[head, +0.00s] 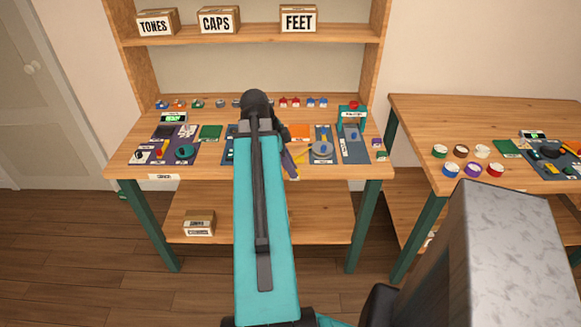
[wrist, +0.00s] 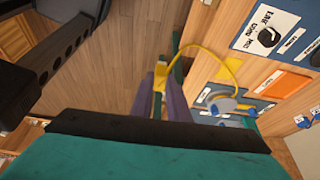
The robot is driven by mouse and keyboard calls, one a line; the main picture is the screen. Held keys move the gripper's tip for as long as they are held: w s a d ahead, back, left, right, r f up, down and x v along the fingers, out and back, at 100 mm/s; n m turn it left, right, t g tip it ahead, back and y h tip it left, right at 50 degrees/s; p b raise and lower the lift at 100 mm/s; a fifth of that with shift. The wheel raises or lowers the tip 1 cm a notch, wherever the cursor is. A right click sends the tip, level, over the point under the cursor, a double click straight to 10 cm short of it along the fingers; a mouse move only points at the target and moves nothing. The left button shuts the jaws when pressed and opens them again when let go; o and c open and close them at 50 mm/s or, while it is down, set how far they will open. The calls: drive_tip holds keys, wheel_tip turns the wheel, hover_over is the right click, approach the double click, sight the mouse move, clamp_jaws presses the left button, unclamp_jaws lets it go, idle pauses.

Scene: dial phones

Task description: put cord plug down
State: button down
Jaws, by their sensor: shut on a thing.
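The yellow cord plug (wrist: 160,80) is between the purple fingers of my gripper (wrist: 161,92) in the wrist view, and the gripper is shut on it. A yellow cord (wrist: 237,66) arcs from near the plug toward a round grey-blue device (wrist: 222,103) on the bench. In the head view my gripper (head: 289,163) is over the front part of the bench, mostly hidden by my arm. A bit of yellow cord (head: 301,155) shows just right of it, beside the grey-blue device (head: 321,149).
The workbench (head: 240,180) carries several mats with parts. An orange pad (head: 299,131) and a teal stand (head: 352,117) are near. A second bench (head: 470,110) with several coloured pots stands at the right. Labelled boxes (head: 219,20) sit on the upper shelf.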

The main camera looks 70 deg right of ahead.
drive_tip(key=w+a+r+n+t+h, duration=0.15)
drive_tip(key=w+a+n, duration=0.4)
drive_tip(key=w, duration=0.55)
drive_tip(key=w+a+r+n+t, duration=0.2)
drive_tip(key=w+a+n, duration=0.4)
drive_tip(key=w, duration=0.5)
drive_tip(key=w+a+r+n+t+h, duration=0.1)
drive_tip(key=w+a+n+t, duration=0.1)
drive_tip(key=w+a+n, duration=0.65)
drive_tip(key=w+a+r+n+t+y, duration=0.1)
drive_tip(key=w+a+r+n, duration=0.1)
drive_tip(key=w+a, duration=0.4)
drive_tip(key=w+a+r+n+t+y, duration=0.1)
drive_tip(key=w+a+n, duration=0.4)
drive_tip(key=a, duration=1)
drive_tip(key=w+a+r+n+t+y, duration=0.1)
drive_tip(key=w+a+r+n+y, duration=0.1)
drive_tip(key=w+a, duration=0.4)
drive_tip(key=a+r+n, duration=0.1)
drive_tip(key=a+n, duration=0.1)
drive_tip(key=a, duration=0.3)
drive_tip(key=shift+w, duration=0.35)
drive_tip(key=shift+s, duration=0.15)
